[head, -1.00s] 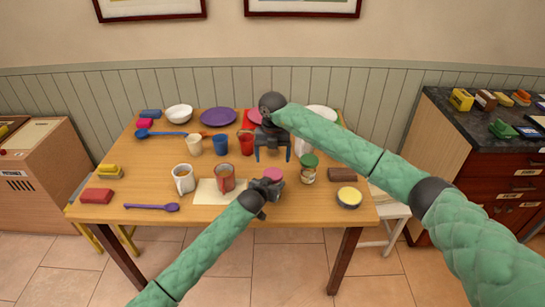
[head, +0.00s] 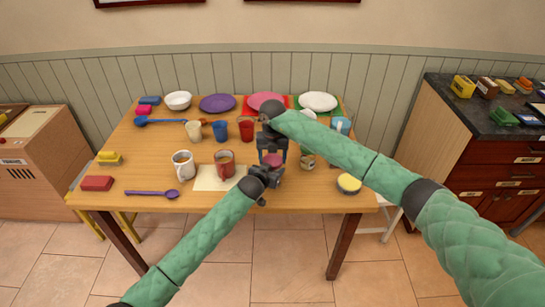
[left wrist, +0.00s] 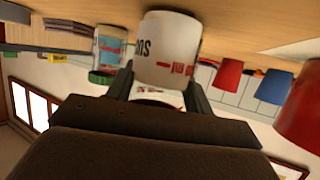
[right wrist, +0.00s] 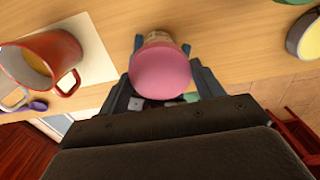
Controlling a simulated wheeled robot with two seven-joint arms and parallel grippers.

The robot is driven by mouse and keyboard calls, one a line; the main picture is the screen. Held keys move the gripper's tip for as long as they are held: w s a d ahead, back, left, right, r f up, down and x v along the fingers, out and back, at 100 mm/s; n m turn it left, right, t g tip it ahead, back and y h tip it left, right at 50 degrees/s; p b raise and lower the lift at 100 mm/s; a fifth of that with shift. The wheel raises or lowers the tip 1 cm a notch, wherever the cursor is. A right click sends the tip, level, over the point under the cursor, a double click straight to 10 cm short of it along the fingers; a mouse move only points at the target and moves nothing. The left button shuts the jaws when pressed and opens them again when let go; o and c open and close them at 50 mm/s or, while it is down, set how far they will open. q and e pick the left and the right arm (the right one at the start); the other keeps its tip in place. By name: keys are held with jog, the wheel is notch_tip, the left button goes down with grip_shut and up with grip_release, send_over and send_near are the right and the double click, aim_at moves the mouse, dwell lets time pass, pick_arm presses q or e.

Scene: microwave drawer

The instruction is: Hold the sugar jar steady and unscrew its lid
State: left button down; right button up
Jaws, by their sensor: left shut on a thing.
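The sugar jar is a small white jar with red and dark lettering, upside down in the left wrist view (left wrist: 165,50). Its pink lid (head: 272,160) is on top, and also shows in the right wrist view (right wrist: 160,72). My left gripper (head: 268,178) is shut on the jar's body from the front, and the jar stands near the table's front edge. My right gripper (head: 272,155) points down from above, open, with its fingers on either side of the lid. Whether the fingers touch the lid cannot be told. The jar's body is mostly hidden in the head view.
A reddish mug (head: 225,163) on a pale mat (head: 208,184) stands left of the jar. A jar (head: 308,160) stands close on the right, partly under my right arm. A yellow-topped tin (head: 348,183) is farther right. Red (head: 246,130) and blue (head: 220,130) cups stand behind.

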jog(key=c, duration=0.5)
jog(key=shift+n, duration=1.7)
jog(key=o, duration=1.1)
jog(key=shift+a+r, duration=0.1)
jog(key=shift+r, duration=2.2)
pick_arm(q)
jog(key=c, duration=0.5)
grip_release()
